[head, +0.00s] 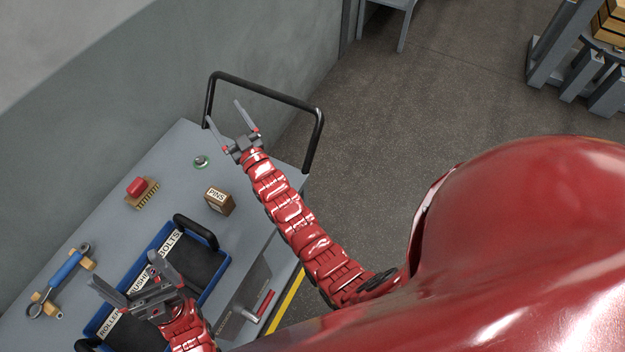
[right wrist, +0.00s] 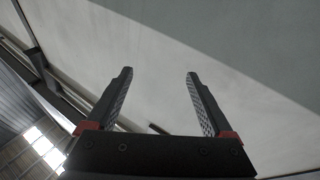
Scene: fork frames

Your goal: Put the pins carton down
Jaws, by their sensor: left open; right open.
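The pins carton (head: 220,201), a small brown box with a white label reading PINS, stands on the grey cart top (head: 190,150), to the right of the blue tray. Neither gripper touches it. My right gripper (head: 234,112) is open and empty, raised near the cart's black handle, beyond the carton. In the right wrist view its two fingers (right wrist: 160,95) are apart with only wall and ceiling behind them. My left gripper (head: 133,282) is open over the blue tray, and I see nothing between its fingers.
A blue tray (head: 158,240) with labelled sections, including BOLTS, lies on the cart. The black handle (head: 265,90) rises at the far end.

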